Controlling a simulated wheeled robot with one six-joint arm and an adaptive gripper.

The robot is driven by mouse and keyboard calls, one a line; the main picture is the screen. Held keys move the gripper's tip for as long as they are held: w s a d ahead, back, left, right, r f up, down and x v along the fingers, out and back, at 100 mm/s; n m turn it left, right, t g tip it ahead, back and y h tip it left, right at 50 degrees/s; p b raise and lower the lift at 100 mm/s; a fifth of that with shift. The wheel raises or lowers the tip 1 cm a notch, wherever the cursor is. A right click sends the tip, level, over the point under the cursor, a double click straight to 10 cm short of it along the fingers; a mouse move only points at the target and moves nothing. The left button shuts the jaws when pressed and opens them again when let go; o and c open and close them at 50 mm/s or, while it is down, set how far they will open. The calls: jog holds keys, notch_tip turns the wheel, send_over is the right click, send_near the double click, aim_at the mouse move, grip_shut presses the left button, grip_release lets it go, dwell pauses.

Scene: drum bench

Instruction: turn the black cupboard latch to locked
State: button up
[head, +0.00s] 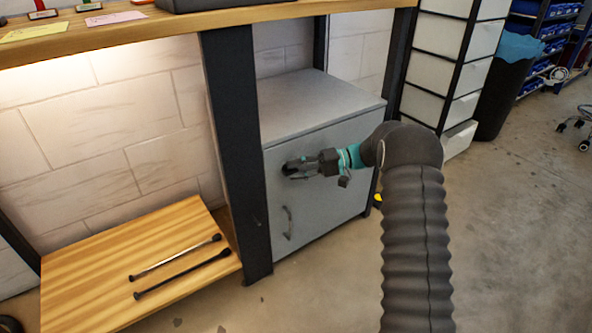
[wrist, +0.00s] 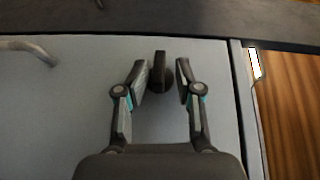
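The grey cupboard (head: 325,205) stands under the bench with its door closed. The black latch (wrist: 159,70) is on the door in the wrist view, a short bar on a round base. The bar runs up and down in that picture. My gripper (wrist: 161,76) is open, with one fingertip on each side of the latch bar. A gap shows at the right finger; the left finger is closer, and I cannot tell if it touches. In the head view my gripper (head: 292,168) is at the upper left of the door and largely hides the latch.
The curved door handle (head: 287,222) is below my gripper, and also shows in the wrist view (wrist: 30,50). A dark bench leg (head: 238,150) stands just left of the door. A low wooden shelf (head: 85,285) holds two rods. Open floor (head: 520,220) lies to the right.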

jog(key=shift+w+d, duration=0.1)
jog(key=shift+w, duration=0.05)
jog(key=v, duration=1.1)
jog(key=shift+d, duration=0.4)
jog(key=shift+r, duration=0.1)
